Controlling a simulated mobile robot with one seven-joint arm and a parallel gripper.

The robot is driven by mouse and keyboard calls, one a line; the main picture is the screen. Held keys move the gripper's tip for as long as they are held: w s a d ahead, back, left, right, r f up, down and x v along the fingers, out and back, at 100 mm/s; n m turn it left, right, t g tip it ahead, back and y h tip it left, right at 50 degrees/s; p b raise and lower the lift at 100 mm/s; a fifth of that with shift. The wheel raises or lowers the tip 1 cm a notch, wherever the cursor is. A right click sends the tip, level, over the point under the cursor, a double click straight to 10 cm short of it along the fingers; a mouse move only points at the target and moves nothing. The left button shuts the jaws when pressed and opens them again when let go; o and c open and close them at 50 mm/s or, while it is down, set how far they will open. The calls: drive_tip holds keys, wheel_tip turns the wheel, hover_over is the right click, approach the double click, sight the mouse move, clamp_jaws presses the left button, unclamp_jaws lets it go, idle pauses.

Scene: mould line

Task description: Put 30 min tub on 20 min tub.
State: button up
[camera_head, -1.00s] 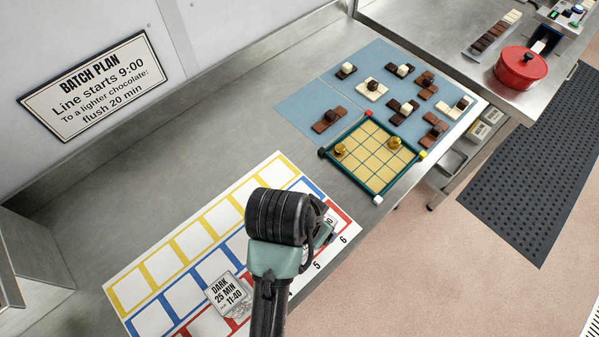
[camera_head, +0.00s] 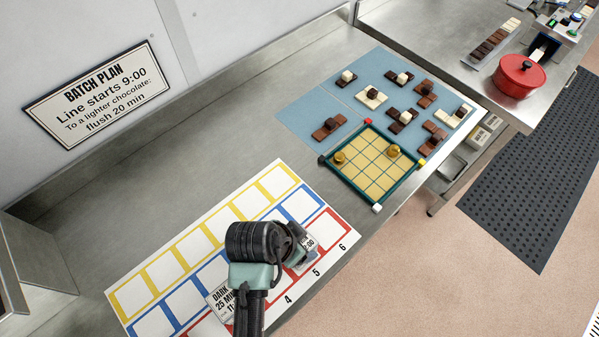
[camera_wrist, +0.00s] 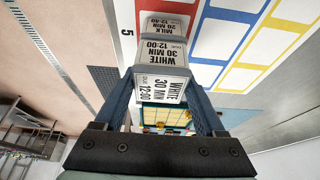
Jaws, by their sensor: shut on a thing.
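My gripper (camera_wrist: 162,92) is shut on the 30 min tub (camera_wrist: 160,88), a white-labelled tub reading WHITE 30 MIN 12:00 on two faces. The 20 min tub (camera_wrist: 168,23), labelled MILK 20 MIN 12:40, shows just beyond it in the wrist view, on the red row. Whether the two tubs touch cannot be told. In the head view my gripper (camera_head: 290,246) is over the red row near number 5, and part of the 30 min tub (camera_head: 306,246) shows beside it. My arm hides part of the mat there; the 20 min tub is not clear in that view.
The mat (camera_head: 271,183) has yellow, blue and red framed squares. A DARK 25 MIN tub (camera_head: 219,301) sits left of my arm, partly hidden. A teal-framed grid board (camera_head: 379,207) and a blue mat with chocolates (camera_head: 297,121) lie farther back. The bench's left rear is clear.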

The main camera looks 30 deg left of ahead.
drive_tip(key=shift+w+f, duration=0.1)
drive_tip(key=o, duration=1.4)
drive_tip(key=shift+o, duration=0.2)
drive_tip(key=v, duration=1.2)
drive_tip(key=w+d+r+n+t+y, duration=0.15)
drive_tip(key=w+r+t, duration=0.35)
drive_tip(key=w+r, duration=0.6)
drive_tip(key=w+d+r+n+t+y, duration=0.15)
drive_tip(key=w+r+t, duration=0.55)
drive_tip(key=r, duration=0.9)
drive_tip(key=s+d+r+t, duration=0.2)
drive_tip(key=d+r+t, duration=0.1)
drive_tip(key=r, duration=0.7)
drive_tip(key=s+d+r+t+h, duration=0.1)
drive_tip(key=s+d+r+t, duration=0.2)
drive_tip(key=r, duration=0.7)
drive_tip(key=s+d+r+n+t, duration=0.1)
drive_tip(key=s+d+r+t, duration=0.2)
drive_tip(key=r, duration=0.7)
drive_tip(key=shift+d+r+t, duration=0.25)
drive_tip(key=shift+d+t, duration=0.15)
drive_tip(key=shift+t, duration=0.6)
drive_tip(key=shift+h, duration=0.4)
